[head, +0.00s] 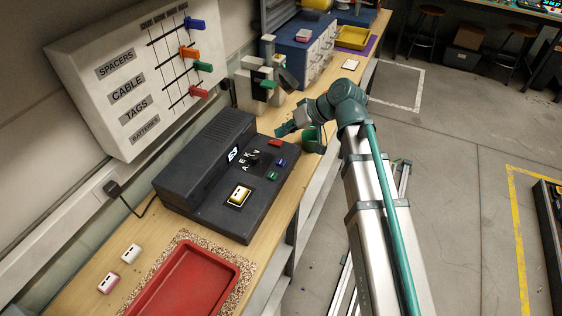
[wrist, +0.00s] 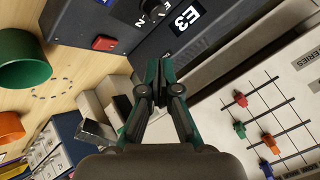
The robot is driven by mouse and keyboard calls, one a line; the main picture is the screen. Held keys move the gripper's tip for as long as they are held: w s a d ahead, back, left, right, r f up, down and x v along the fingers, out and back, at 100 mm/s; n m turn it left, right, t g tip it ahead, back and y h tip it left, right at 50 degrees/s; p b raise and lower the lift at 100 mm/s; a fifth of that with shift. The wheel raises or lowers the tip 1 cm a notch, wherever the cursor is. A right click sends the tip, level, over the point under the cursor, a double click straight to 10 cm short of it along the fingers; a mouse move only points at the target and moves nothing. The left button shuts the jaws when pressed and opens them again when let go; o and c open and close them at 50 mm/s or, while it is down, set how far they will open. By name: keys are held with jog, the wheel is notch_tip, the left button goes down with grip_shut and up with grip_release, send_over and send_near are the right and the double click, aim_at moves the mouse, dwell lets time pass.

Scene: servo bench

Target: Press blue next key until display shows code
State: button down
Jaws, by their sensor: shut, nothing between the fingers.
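A dark console (head: 215,145) stands on the bench. Its display (head: 233,155) reads E3 in the wrist view (wrist: 186,18). A small blue key (head: 281,162) sits on the console's right side, between a red key (head: 275,143) and a green key (head: 272,175). A black knob (head: 253,160) with letters around it is left of the keys. My gripper (head: 282,131) is shut and empty above the console's far right end, apart from the blue key.
A green cup (head: 313,140) stands close to my gripper at the bench edge. A red tray (head: 190,283) and two small white blocks lie nearer. A board with coloured pegs (head: 130,80) stands behind.

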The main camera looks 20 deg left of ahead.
aim_at(283, 162)
jog(key=shift+f, duration=0.1)
jog(key=shift+f+b, duration=2.6)
jog(key=shift+f, duration=1.7)
jog(key=shift+f, duration=0.1)
jog(key=shift+f, duration=0.3)
jog(key=shift+f+b, duration=0.5)
jog(key=shift+r+p, duration=0.55)
jog(key=shift+r, duration=0.35)
jog(key=shift+r, duration=0.1)
jog(key=shift+r+p, duration=1.5)
jog(key=shift+r, duration=0.9)
